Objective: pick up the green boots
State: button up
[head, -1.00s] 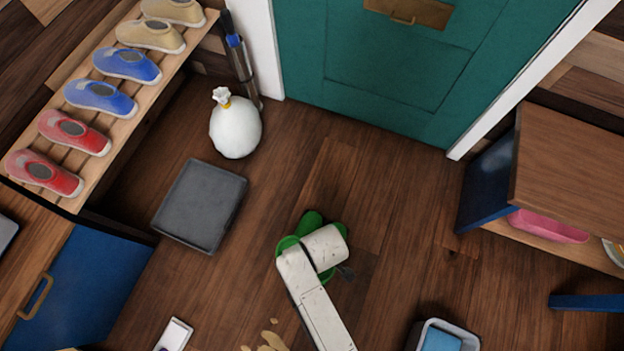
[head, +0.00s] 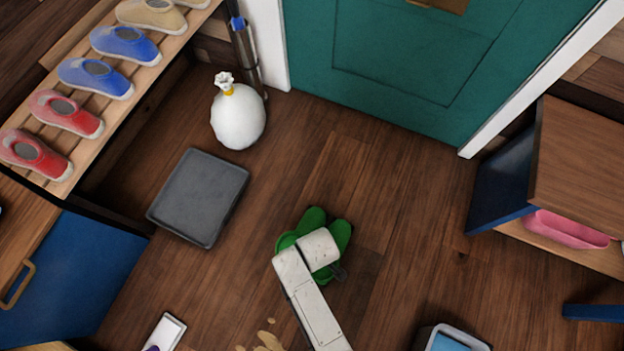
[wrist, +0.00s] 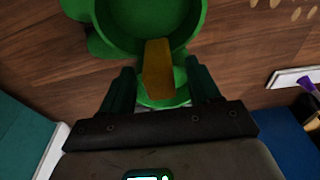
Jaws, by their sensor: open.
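The green boots (head: 338,238) stand on the wooden floor in the middle of the head view, partly hidden under my white arm. In the wrist view a boot's round green opening (wrist: 185,38) is right ahead of my gripper (wrist: 160,74), with a yellow-orange tab (wrist: 157,70) at its near rim. My gripper is open, one dark finger on each side of the tab and near rim. I cannot tell whether the fingers touch the boot. More green of the boots shows at the wrist view's upper left. In the head view my arm hides most of the gripper.
A dark grey tray (head: 198,198) and a tied white bag (head: 238,118) lie left of the boots. A slatted rack (head: 110,95) holds several shoes. Tan spill patches (head: 265,343) and a grey bin (head: 425,338) are at the front. Floor toward the green door (head: 420,75) is clear.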

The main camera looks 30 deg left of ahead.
jog(key=shift+c, duration=0.3)
grip_shut()
dwell(0.3)
dwell(0.8)
